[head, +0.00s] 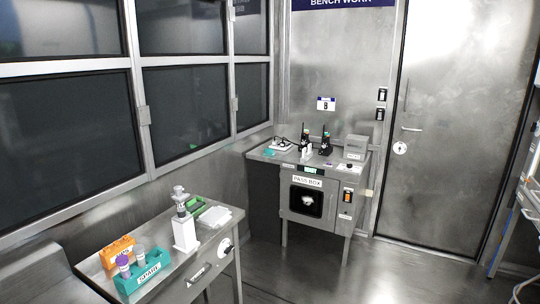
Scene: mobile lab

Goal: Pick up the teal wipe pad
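A small flat teal item (269,153), which looks like the teal wipe pad, lies near the left end of the far steel bench top (258,156). It is only a few pixels across, so its shape and exact edges are hard to tell. My gripper and arm are not in view.
A near steel cart (195,262) carries a teal rack labelled SPARE (146,272), an orange rack (117,250), a white stand (185,234) and white sheets (214,217). The far bench bears several small devices above a pass box (307,203). Open floor (345,275) lies right.

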